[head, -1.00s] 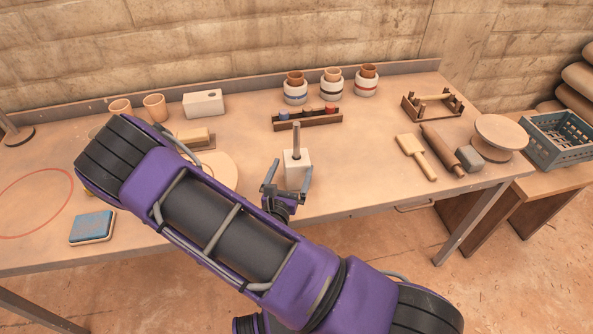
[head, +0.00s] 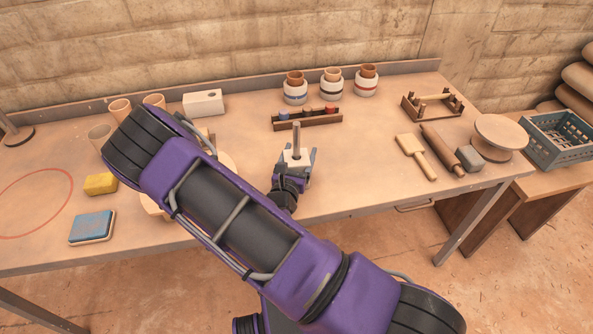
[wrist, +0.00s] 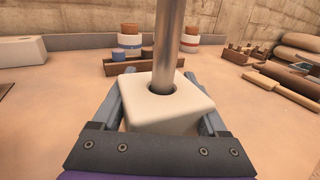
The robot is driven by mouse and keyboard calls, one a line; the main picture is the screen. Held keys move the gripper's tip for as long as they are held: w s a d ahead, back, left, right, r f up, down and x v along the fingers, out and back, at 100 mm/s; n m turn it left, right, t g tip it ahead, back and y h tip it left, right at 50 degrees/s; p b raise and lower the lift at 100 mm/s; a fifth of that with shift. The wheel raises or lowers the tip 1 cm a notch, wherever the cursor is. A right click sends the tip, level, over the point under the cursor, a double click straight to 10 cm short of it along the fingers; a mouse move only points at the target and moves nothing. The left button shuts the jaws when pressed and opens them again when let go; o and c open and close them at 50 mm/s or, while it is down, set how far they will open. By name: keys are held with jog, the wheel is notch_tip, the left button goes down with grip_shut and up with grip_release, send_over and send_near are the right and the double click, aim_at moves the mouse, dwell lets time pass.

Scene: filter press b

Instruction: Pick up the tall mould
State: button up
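The white block-shaped mould (head: 295,163) stands upright near the front middle of the table, with a grey metal rod (head: 297,136) rising from the hole in its top. My gripper (head: 298,162) is low at the mould, with one finger on each side of it. In the wrist view the mould (wrist: 170,108) sits between the two spread grey fingers (wrist: 152,80). A narrow gap shows at the left finger; contact at the right finger is unclear. The mould's lower part is hidden by my gripper.
A lower white block with a hole (head: 204,103) lies at the back left. A rack of small coloured pieces (head: 307,121) and several banded jars (head: 332,87) stand behind the mould. A wooden paddle (head: 415,155) lies to the right, with clear table between.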

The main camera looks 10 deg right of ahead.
grip_shut()
jog(key=shift+r, duration=0.1)
